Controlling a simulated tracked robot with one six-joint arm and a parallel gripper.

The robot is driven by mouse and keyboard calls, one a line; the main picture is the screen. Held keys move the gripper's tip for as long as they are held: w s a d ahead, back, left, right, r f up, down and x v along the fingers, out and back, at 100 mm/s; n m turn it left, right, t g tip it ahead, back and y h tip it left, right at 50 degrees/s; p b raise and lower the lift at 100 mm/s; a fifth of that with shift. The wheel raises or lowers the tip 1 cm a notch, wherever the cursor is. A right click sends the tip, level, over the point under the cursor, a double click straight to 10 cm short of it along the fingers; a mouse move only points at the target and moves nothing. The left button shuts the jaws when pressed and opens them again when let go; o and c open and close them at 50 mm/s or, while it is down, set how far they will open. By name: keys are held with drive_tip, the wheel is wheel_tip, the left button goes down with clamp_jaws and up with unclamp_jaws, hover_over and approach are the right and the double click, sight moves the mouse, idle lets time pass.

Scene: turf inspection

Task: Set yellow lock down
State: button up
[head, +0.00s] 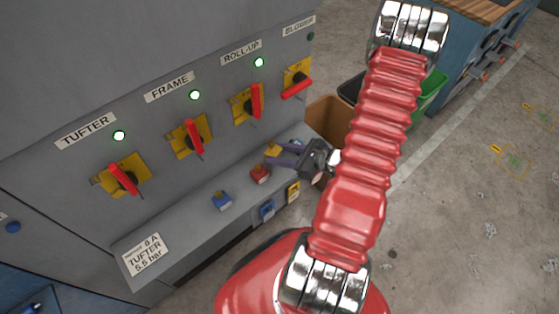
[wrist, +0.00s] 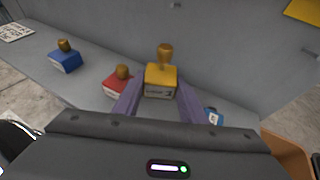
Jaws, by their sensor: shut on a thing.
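The yellow lock (wrist: 161,78) is a yellow block with a brass knob on top, upright in the wrist view. My gripper (wrist: 160,88) is shut on it, with a purple finger on each side. In the head view the yellow lock (head: 272,151) is at the far end of the grey ledge, partly hidden by my gripper (head: 280,154). I cannot tell whether its base touches the ledge (head: 185,229).
A red lock (head: 260,173) and a blue lock (head: 221,201) stand on the ledge to the left. A small blue object (wrist: 213,117) is close on the right. Red-handled switches (head: 192,138) line the panel above. A brown bin (head: 328,118) is beyond the ledge's end.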

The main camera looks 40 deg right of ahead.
drive_tip(key=shift+f, duration=0.1)
drive_tip(key=shift+f, duration=2)
drive_tip(key=o, duration=0.8)
drive_tip(key=shift+f, duration=0.1)
drive_tip(key=shift+v, duration=6.05)
